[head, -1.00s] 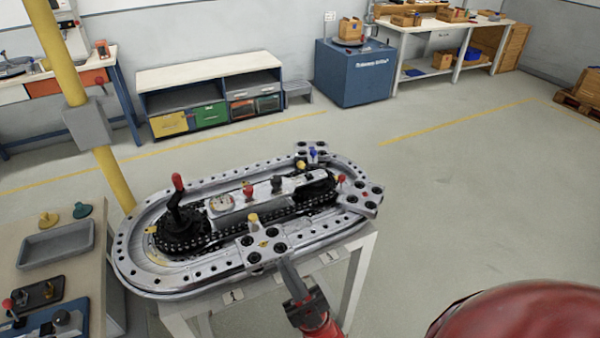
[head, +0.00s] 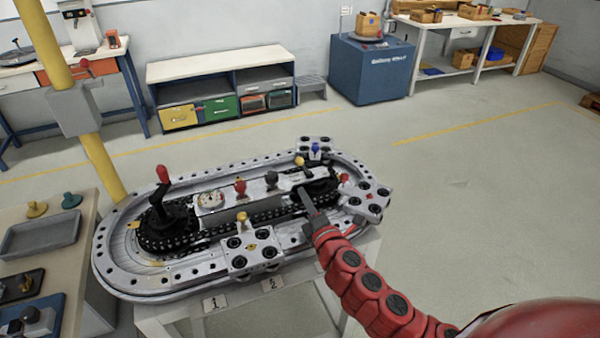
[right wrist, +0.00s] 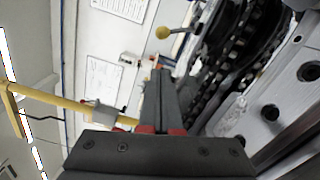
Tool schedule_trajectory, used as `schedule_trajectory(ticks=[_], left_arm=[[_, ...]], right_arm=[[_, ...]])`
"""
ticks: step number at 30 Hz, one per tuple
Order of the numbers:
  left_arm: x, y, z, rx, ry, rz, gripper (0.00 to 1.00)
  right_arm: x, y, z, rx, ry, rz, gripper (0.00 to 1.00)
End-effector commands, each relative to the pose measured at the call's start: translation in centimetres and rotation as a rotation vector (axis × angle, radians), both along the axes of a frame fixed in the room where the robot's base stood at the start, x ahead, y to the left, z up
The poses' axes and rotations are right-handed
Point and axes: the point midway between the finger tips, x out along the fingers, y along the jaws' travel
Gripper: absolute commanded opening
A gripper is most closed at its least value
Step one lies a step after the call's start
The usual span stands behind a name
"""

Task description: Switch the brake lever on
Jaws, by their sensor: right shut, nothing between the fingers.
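The ring track (head: 112,272) stands on a pale stand. Several small knobbed levers rise from its middle: a red one (head: 240,187), a dark grey one (head: 271,178) and a yellow one (head: 299,161). No readable label shows which is the brake lever. A tall black crank with a red knob (head: 162,174) stands at the left end. My right gripper (head: 302,190) is shut and empty, over the right part of the track, near the chain. In the right wrist view its closed fingers (right wrist: 160,75) point toward a yellow-knobbed lever (right wrist: 162,32), apart from it. My left gripper is out of view.
Other levers with a blue knob (head: 315,148) and a red knob (head: 344,178) stand at the track's right end. A yellow-knobbed lever (head: 242,218) is on the front block. A side table with a grey tray (head: 40,238) is at left.

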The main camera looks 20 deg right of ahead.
Motion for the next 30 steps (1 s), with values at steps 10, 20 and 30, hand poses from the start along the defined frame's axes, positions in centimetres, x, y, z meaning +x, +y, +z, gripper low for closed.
schedule_trajectory(ticks=[10,20,30], left_arm=[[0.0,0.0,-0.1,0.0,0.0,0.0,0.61],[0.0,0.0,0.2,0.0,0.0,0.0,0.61],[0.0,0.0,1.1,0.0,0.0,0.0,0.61]], right_arm=[[0.0,-0.6,0.1,-0.033,0.004,-0.03,0.0],[1.8,-0.5,0.3,-0.031,0.001,-0.026,0.0],[7.0,-0.5,0.5,-0.03,0.0,-0.026,0.0]])
